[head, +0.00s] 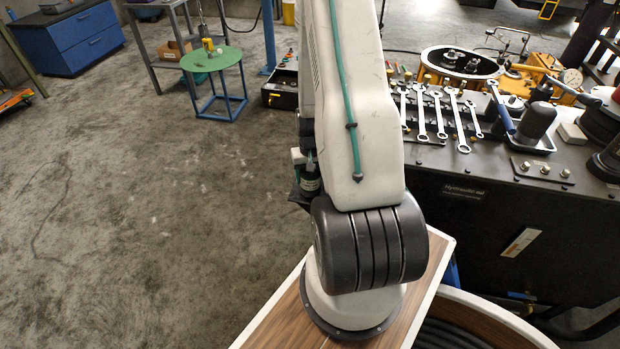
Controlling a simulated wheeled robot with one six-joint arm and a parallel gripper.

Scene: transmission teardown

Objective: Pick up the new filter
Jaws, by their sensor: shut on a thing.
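My white arm covers the middle of the head view, and its fingers do not show. A small dark cylinder with a pale green band (310,182) shows beside the arm's left edge. It is partly covered by the arm, and I cannot tell whether it is the new filter or part of my wrist. A dark, round-topped cylinder (537,120) stands upright in a shallow tray on the bench at the right; I cannot tell whether it is a filter. No thing is clearly marked as the new filter.
The dark bench (450,172) at the right carries several wrenches (441,115), a round metal housing (462,62) and a gauge (571,77). A green round table (211,60) with small items stands at the back left. The concrete floor (130,200) at the left is clear.

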